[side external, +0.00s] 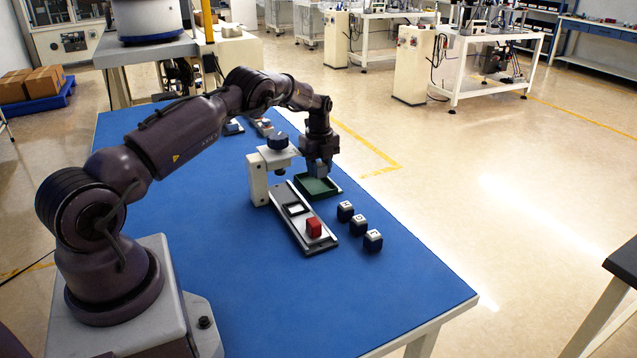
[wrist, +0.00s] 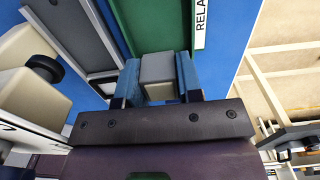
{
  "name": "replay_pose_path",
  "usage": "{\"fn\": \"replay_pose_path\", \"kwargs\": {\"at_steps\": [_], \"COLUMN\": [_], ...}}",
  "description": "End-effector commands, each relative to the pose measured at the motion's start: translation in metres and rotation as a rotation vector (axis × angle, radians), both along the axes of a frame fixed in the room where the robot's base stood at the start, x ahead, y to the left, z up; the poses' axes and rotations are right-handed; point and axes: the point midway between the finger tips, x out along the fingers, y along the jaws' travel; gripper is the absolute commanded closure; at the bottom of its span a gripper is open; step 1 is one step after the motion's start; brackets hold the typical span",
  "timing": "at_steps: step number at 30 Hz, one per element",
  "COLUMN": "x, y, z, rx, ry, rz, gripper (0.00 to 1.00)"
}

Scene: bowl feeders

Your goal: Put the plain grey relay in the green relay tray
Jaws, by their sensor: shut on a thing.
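The plain grey relay (wrist: 158,68) is a grey block between the two blue fingers of my gripper (wrist: 158,80) in the wrist view. My gripper is shut on it. In the side view my gripper (side external: 318,168) is over the back part of the green relay tray (side external: 318,190), and the relay there is hard to make out. The green tray also shows in the wrist view (wrist: 135,25), just beyond the fingers, with a white label starting "RELA" on its edge. I cannot tell whether the relay touches the tray floor.
A white press stand with a dark knob (side external: 277,141) stands close left of the tray. In front lies a grey fixture plate (side external: 290,225) with a red block (side external: 314,228). The blue table's front is clear.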

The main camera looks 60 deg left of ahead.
Motion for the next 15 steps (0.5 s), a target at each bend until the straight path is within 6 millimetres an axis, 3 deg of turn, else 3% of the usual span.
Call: {"fn": "replay_pose_path", "kwargs": {"at_steps": [10, 15], "x": [0.0, 0.001], "y": [0.0, 0.0], "z": [-0.042, -0.046], "rx": [0.0, 0.001], "ry": [0.0, -0.002], "rz": [0.0, 0.0], "gripper": [0.94, 0.94]}}
